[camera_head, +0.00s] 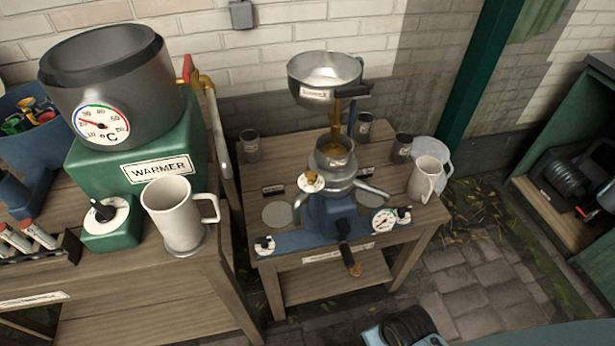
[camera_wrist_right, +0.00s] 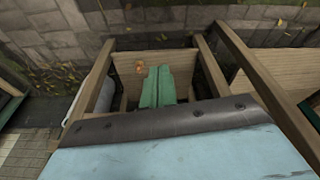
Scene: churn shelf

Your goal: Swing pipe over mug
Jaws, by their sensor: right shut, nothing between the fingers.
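A grey pipe (camera_head: 218,135) hangs from a brass elbow with a red lever (camera_head: 187,69) at the right of the warmer (camera_head: 160,140). The pipe slopes down to the right of a large cream mug (camera_head: 175,214), not over its mouth. This mug stands upright on a round pad at the left bench's front right corner. A second cream mug (camera_head: 424,178) stands on the separator table. My right gripper (camera_wrist_right: 157,87) shows in the right wrist view, with its green fingers together and empty; it is not clearly visible in the head view. My left gripper is not in view.
The separator (camera_head: 331,160) has a steel bowl above, side spouts and a front crank (camera_head: 349,256). Several dark cups (camera_head: 250,145) stand around it. A narrow gap separates the two benches. Paved floor (camera_head: 465,290) is open at right front. A green shelf unit (camera_head: 560,130) stands far right.

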